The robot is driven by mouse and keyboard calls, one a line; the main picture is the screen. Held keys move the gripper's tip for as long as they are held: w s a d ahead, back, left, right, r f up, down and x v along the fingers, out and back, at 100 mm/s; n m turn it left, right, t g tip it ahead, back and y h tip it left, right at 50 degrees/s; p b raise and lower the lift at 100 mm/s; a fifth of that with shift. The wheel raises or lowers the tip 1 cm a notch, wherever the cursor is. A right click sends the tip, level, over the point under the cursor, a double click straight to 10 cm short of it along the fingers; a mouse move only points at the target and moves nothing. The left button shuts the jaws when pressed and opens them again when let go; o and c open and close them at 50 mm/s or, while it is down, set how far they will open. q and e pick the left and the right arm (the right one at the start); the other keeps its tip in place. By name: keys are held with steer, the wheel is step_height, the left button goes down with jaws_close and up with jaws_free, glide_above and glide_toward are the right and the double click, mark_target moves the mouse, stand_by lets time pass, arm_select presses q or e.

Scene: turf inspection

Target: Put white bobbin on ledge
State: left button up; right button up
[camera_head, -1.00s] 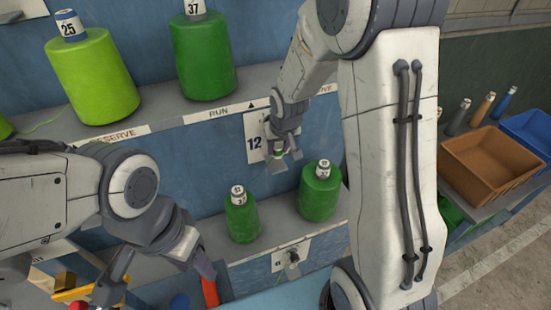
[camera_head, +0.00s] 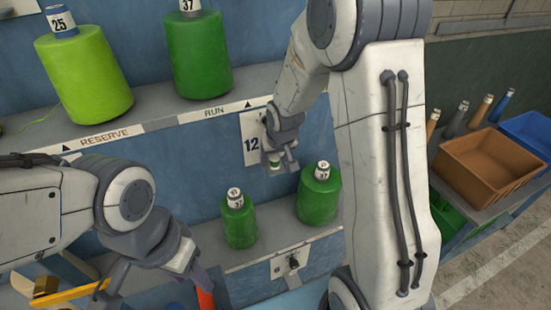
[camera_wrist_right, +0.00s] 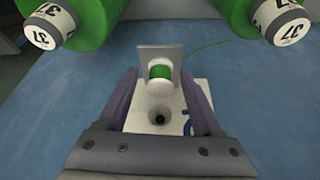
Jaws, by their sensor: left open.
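The white bobbin (camera_wrist_right: 160,78), a small white cylinder with a green band, shows between my right fingers in the right wrist view. It is against a small grey square plate (camera_wrist_right: 146,56) that looks like the ledge; exact contact is unclear. My right gripper (camera_head: 279,170) is by the panel marked 12 (camera_head: 251,146) in the head view. Its fingers stand on both sides of the bobbin with visible gaps in the wrist view (camera_wrist_right: 160,88). My left gripper (camera_head: 160,282) is open and low at left, partly cut off by the bottom edge.
Two green cones (camera_head: 239,222) (camera_head: 318,198) stand on the lower shelf, below my right gripper. Larger cones (camera_head: 198,58) (camera_head: 88,75) stand on the upper shelf. A brown bin (camera_head: 487,165) and a blue bin (camera_head: 528,133) are at right.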

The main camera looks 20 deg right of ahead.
steer(key=p+v, duration=0.8)
steer(key=v, duration=0.3)
steer(key=s+a+r+n+g+y, duration=0.15)
steer(key=s+a+r+n, duration=0.35)
steer(key=s+a, duration=0.7)
steer(key=s+a+r+n+g, duration=0.1)
steer(key=s, duration=0.5)
steer(key=s+a+r+n+g, duration=0.1)
steer(key=s+a+n+g, duration=0.1)
steer(key=s, duration=0.5)
steer(key=shift+n, duration=0.3)
steer(key=shift+a, duration=0.1)
